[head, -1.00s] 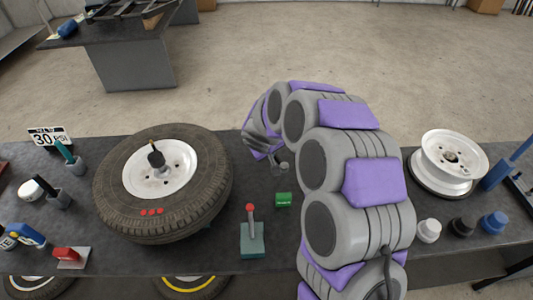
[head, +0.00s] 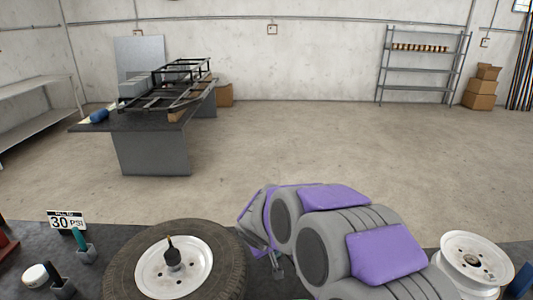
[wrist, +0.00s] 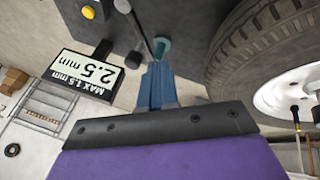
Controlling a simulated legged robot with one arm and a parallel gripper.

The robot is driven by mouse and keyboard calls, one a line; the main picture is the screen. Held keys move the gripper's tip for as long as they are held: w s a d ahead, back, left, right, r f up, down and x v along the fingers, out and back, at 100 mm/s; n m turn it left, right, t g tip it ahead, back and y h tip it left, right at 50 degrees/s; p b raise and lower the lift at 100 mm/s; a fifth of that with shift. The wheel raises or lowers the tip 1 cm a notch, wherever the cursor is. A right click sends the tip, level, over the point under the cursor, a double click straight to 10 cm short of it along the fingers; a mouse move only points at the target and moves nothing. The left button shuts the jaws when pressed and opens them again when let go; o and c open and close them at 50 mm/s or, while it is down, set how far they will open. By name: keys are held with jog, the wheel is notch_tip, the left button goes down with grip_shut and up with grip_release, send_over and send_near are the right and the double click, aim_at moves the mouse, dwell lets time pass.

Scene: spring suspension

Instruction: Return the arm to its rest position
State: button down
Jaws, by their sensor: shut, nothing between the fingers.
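My arm, in grey and purple segments, rises from the bottom right of the head view and bends left over the bench. My gripper (head: 278,268) hangs at its end, just right of the tyre (head: 120,268), partly hidden by my arm. In the wrist view my gripper's blue-grey fingers (wrist: 157,84) stick out past a black plate, shut with nothing between them. The tyre shows at the right of that view, with its white rim (wrist: 285,88), apart from the fingers.
The dark bench (head: 30,236) carries a 30 PSI sign (head: 66,221), small tools in holders and a bare white rim (head: 470,262) at the right. Open floor lies beyond, with another table (head: 152,150) at the far left.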

jog(key=s+d+r+m+g, duration=0.2)
jog(key=s+d+r, duration=0.1)
jog(key=s+d, duration=0.5)
jog(key=s+d+r+m+g, duration=0.1)
jog(key=s+d+r+g, duration=0.1)
jog(key=s+d, duration=0.65)
jog(key=s+a+r+m+g+y, duration=0.1)
jog(key=s+a+m+g, duration=0.1)
jog(key=s, duration=2)
jog(key=shift+s+a+g+y, duration=0.25)
jog(key=shift+a+g+y, duration=0.2)
jog(key=shift+a, duration=0.5)
jog(key=shift+a+r, duration=0.1)
jog(key=shift+a, duration=0.1)
